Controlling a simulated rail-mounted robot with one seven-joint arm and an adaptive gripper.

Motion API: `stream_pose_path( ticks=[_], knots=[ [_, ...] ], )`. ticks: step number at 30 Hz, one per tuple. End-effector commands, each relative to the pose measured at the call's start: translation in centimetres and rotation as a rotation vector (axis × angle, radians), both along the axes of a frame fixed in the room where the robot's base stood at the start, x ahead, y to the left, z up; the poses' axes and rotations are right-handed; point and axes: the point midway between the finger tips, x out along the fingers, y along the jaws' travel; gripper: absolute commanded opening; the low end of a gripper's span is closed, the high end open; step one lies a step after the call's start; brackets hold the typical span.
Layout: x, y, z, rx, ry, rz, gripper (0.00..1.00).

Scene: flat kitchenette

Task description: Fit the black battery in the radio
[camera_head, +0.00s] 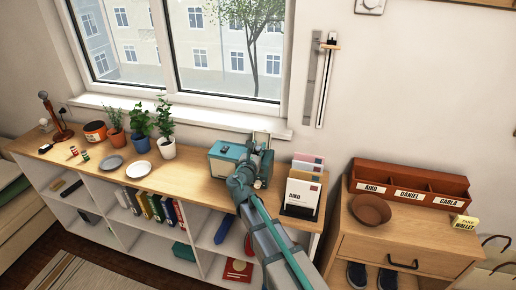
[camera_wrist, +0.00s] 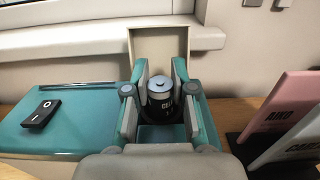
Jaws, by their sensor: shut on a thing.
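The radio (camera_head: 222,162) is a teal box on the wooden shelf top under the window; its teal top also fills the left of the wrist view (camera_wrist: 75,112). A pale lid (camera_wrist: 159,45) stands upright behind its open compartment. My gripper (camera_wrist: 160,88) is over the radio's right part, shut on the black battery (camera_wrist: 168,108). The battery is upright, with a grey-blue cap and pale lettering. I cannot tell how deep its lower end sits in the compartment. In the head view my arm hides the battery.
A black switch piece (camera_wrist: 41,113) lies on the radio's top. A letter holder with envelopes (camera_head: 302,193) stands close on the right. Two plates (camera_head: 138,169), potted plants (camera_head: 165,138) and small cells (camera_head: 73,151) are to the left. The window wall is close behind.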

Motion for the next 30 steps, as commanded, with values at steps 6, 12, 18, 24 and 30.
stream_pose_path(
  ticks=[6, 12, 18, 24, 30],
  knots=[
    [0.0, 0.0, -0.9, 0.001, -0.001, 0.0, 0.0],
    [0.0, 0.0, -0.9, 0.001, -0.001, 0.0, 0.0],
    [0.0, 0.0, -1.5, 0.0, -0.001, 0.0, 0.0],
    [0.0, 0.0, -1.6, 0.0, -0.001, 0.0, 0.43],
    [0.0, 0.0, -1.6, 0.0, -0.001, 0.0, 0.5]
  ],
)
